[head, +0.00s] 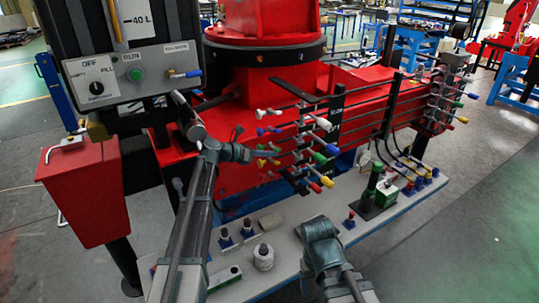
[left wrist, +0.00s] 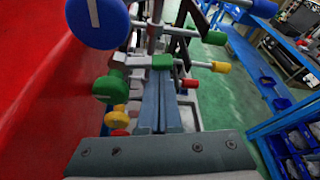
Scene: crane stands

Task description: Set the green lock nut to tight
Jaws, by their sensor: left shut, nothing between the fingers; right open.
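In the left wrist view a green nut (left wrist: 161,62) sits around a grey rod that ends in a yellow tip (left wrist: 221,67). My left gripper (left wrist: 157,84) is shut and empty, its fingertips just below the nut in that picture; I cannot tell whether they touch it. In the head view my left gripper (head: 272,154) reaches in at the left of the lever bank, where I cannot single out the nut among several green parts. My right gripper (head: 320,232) is open over the white bench, away from the levers; its fingertips are hard to make out.
A round green knob (left wrist: 107,88) and a blue knob (left wrist: 98,22) stand close to the left gripper. Red crane bodywork (head: 352,97) lies behind the levers. The white bench (head: 285,262) bears a white ribbed part (head: 263,257) and a green block (head: 387,193). A control box (head: 130,75) hangs at upper left.

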